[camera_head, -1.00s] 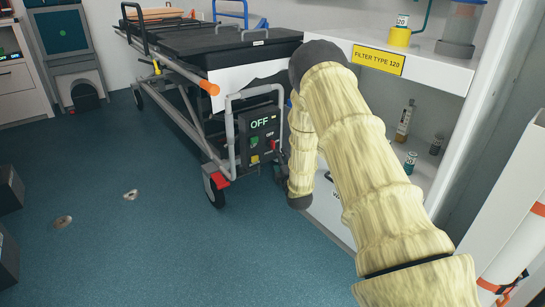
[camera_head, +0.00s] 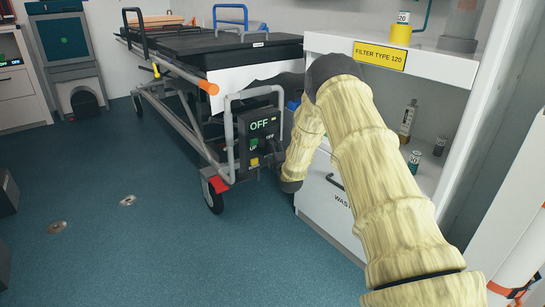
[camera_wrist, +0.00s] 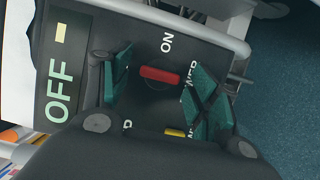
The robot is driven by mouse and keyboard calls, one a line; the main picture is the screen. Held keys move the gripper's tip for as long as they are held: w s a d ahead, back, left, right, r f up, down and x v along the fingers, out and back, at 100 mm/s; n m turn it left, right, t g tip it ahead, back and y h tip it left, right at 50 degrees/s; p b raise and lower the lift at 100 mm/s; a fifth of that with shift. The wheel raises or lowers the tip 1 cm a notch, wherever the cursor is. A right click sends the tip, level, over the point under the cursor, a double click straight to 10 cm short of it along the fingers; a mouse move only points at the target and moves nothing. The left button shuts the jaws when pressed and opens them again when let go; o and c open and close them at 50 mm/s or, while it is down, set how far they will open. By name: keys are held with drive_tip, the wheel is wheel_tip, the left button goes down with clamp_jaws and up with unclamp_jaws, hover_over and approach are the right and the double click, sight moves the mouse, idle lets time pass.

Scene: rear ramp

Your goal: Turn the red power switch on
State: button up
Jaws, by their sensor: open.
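The red power switch (camera_wrist: 160,76) shows in the wrist view as a short red bar on a dark panel. An "ON" label is beside it, and a "POWER" label is partly hidden by a finger. My gripper (camera_wrist: 165,88) is open, its teal-padded fingers on either side of the switch, with visible gaps. I cannot tell how far the tips are above the panel. The panel (camera_head: 246,146) hangs on the stretcher's end in the head view. Its display (camera_wrist: 60,70) reads "OFF". In the head view my arm hides the red switch and most of the gripper.
A yellow control (camera_wrist: 175,132) lies close to the red switch, partly hidden by my gripper. A grey tube frame (camera_head: 229,140) surrounds the panel. The stretcher (camera_head: 200,45) stands behind. A white shelf unit (camera_head: 450,66) is at right. The blue floor (camera_head: 140,240) at left is mostly clear.

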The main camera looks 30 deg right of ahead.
drive_tip(key=c, duration=1)
drive_tip(key=shift+r+p, duration=0.1)
drive_tip(key=shift+p, duration=0.45)
drive_tip(key=shift+d+r+m+g+y+p, duration=0.15)
drive_tip(key=shift+m+g+y+p, duration=0.75)
drive_tip(key=shift+m+p, duration=1.6)
drive_tip(key=shift+d+m+g+y+p, duration=0.15)
drive_tip(key=shift+m+g+y+p, duration=0.2)
drive_tip(key=shift+m+y+p, duration=1.5)
drive_tip(key=shift+d+r+m+g+y+p, duration=0.15)
drive_tip(key=shift+m+g+y+p, duration=0.45)
drive_tip(key=shift+m+p, duration=2.45)
drive_tip(key=shift+f+n+p, duration=0.1)
drive_tip(key=shift+n+p, duration=0.5)
drive_tip(key=shift+p, duration=0.1)
